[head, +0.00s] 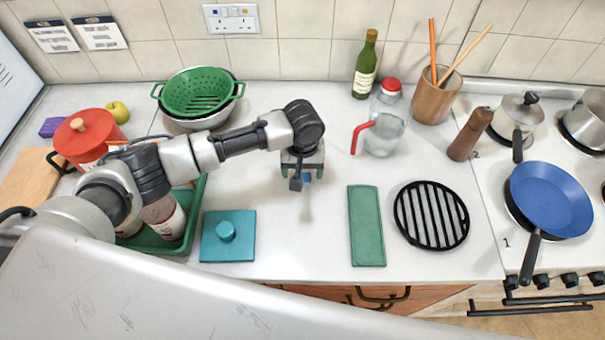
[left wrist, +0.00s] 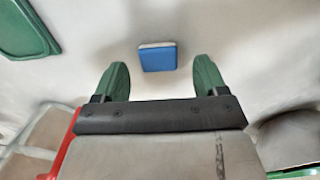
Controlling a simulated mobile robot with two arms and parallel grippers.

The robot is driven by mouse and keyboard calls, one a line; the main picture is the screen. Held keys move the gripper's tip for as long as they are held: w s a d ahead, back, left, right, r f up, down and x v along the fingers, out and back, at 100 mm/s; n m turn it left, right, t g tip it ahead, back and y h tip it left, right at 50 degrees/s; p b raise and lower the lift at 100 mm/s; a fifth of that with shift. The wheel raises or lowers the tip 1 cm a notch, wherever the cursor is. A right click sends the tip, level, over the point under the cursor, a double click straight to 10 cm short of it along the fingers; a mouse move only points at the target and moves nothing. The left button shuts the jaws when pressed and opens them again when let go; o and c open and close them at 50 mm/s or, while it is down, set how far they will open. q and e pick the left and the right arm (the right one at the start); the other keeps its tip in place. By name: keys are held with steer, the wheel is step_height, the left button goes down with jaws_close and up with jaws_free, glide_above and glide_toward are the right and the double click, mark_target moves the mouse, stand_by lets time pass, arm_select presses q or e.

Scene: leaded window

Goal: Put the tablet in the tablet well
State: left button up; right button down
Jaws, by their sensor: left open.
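The tablet is a small blue block with a pale edge (left wrist: 158,57), lying on the white worktop in the left wrist view. In the head view only a bit of blue (head: 307,178) shows under my left gripper (head: 303,174). My left gripper is open and empty, pointing down above the worktop. In the left wrist view its two green fingers (left wrist: 160,78) stand apart, with the tablet showing between and beyond their tips. I cannot pick out a tablet well in either view. My right gripper is not in view.
A teal square with a knob (head: 228,249) lies left of the gripper, a green slab (head: 366,225) and black grate (head: 431,238) right. A glass jug (head: 384,135) and green colander (head: 197,90) stand behind. A red pot (head: 92,139) is left; a blue pan (head: 550,197) is on the hob.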

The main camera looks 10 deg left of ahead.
arm_select(q)
steer(key=shift+f, duration=0.7)
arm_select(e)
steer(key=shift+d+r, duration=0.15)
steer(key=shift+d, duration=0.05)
arm_select(q)
steer(key=c, duration=1.1)
steer(key=shift+o, duration=0.2)
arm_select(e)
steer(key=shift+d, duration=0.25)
